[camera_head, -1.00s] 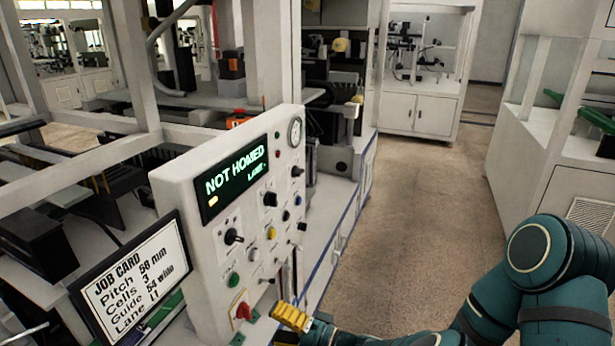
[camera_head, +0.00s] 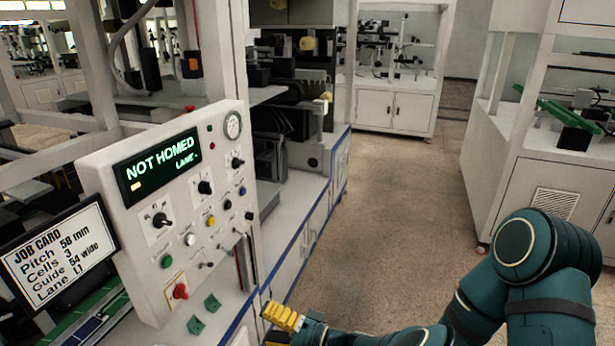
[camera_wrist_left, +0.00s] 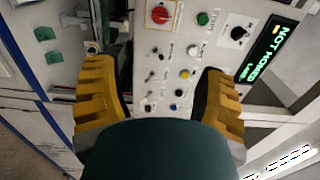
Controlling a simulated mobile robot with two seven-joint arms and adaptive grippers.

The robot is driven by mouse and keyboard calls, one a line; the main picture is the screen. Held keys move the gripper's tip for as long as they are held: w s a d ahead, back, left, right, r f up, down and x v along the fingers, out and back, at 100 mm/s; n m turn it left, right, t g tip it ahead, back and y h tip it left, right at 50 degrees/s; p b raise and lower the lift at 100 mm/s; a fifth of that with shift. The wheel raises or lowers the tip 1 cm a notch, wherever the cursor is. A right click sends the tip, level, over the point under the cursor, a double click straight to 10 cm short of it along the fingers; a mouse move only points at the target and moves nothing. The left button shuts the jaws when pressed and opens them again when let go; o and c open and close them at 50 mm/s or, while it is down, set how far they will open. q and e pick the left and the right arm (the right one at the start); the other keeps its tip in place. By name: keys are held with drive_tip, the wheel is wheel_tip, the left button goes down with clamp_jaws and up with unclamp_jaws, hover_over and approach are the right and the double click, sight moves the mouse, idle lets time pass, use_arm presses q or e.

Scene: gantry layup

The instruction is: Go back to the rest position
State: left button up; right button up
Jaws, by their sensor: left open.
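My left gripper (camera_head: 283,318), with yellow fingers, is at the bottom of the head view, right of the control panel's lower edge and apart from it. In the left wrist view the gripper (camera_wrist_left: 163,72) is open, its two fingers wide apart with nothing held between them. The white control panel (camera_head: 190,235) has a screen (camera_head: 158,163) reading NOT HOMED, LANE -. It also has knobs, coloured buttons and a red switch (camera_head: 180,291). The panel (camera_wrist_left: 137,45) also shows in the left wrist view beyond the fingers. My right gripper is not in view.
A job card screen (camera_head: 58,255) stands left of the panel. Two green blocks (camera_head: 212,302) sit on the bench below it. White cabinets (camera_head: 395,108) stand at the back, and a white machine (camera_head: 545,170) stands at the right. The floor (camera_head: 390,200) between is clear.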

use_arm(q)
drive_tip(key=s+a+f+g+h+b, duration=0.1)
drive_tip(key=s+a+f+g+h, duration=0.15)
drive_tip(key=f, duration=0.35)
drive_tip(key=s+a+f+g+h, duration=0.2)
drive_tip(key=s+a+f+g, duration=0.15)
drive_tip(key=f, duration=0.35)
drive_tip(key=s+d+f+n+g+h+b, duration=0.1)
drive_tip(key=s+d+f+g+h, duration=0.1)
drive_tip(key=s+f+h, duration=0.4)
drive_tip(key=s+d+f+n+g+h+b, duration=0.1)
drive_tip(key=s+d+f+n+h+b, duration=0.2)
drive_tip(key=f+h, duration=0.35)
drive_tip(key=w+t+h, duration=0.1)
drive_tip(key=w+a+r+n+t+h, duration=0.1)
drive_tip(key=t, duration=0.1)
drive_tip(key=r+n+t+h, duration=0.1)
drive_tip(key=shift+w+a+t+h, duration=0.2)
drive_tip(key=shift+w+t+h, duration=0.2)
